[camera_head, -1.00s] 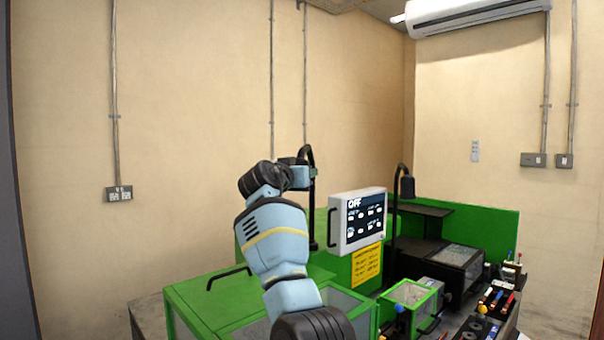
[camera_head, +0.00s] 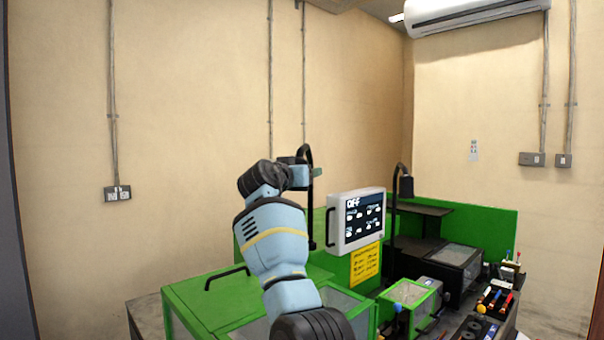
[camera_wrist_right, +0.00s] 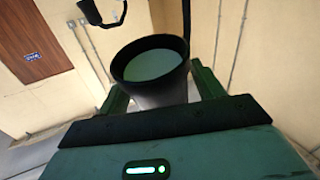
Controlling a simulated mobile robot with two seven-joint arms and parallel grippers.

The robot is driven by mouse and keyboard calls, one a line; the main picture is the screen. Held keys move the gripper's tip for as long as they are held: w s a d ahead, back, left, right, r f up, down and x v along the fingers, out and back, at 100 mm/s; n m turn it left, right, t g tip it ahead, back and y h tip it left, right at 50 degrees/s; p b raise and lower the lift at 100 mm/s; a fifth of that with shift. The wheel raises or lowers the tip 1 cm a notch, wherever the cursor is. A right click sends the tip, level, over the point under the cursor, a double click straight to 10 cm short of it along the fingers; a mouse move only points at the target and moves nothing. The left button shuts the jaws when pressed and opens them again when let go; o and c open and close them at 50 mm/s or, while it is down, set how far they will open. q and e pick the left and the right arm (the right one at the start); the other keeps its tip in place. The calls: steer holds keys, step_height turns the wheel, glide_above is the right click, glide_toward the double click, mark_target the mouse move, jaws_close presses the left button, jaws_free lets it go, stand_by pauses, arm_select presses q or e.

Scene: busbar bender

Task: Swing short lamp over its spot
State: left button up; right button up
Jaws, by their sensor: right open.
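Two black gooseneck lamps stand on the green machine. One lamp (camera_head: 311,195) rises behind my right arm, its head hidden there. The other lamp (camera_head: 405,187) stands right of the control screen, its head hanging down. I cannot tell from their heights which is the short one. My right gripper (camera_head: 303,173) is at the first lamp's upper part. In the right wrist view a black lamp shade (camera_wrist_right: 150,92) with a pale inside sits between the fingers of my right gripper (camera_wrist_right: 160,90). The fingers are apart, on either side of the shade; contact is unclear. My left gripper is out of view.
The control screen (camera_head: 356,218) reads OFF and stands between the two lamps. A green box with clear panels (camera_head: 215,300) is at the front left. Tools and small parts (camera_head: 490,302) lie at the right.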

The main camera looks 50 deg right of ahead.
steer(key=v, duration=0.7)
steer(key=shift+a+b, duration=0.2)
steer(key=shift+b, duration=0.15)
steer(key=shift+s, duration=0.1)
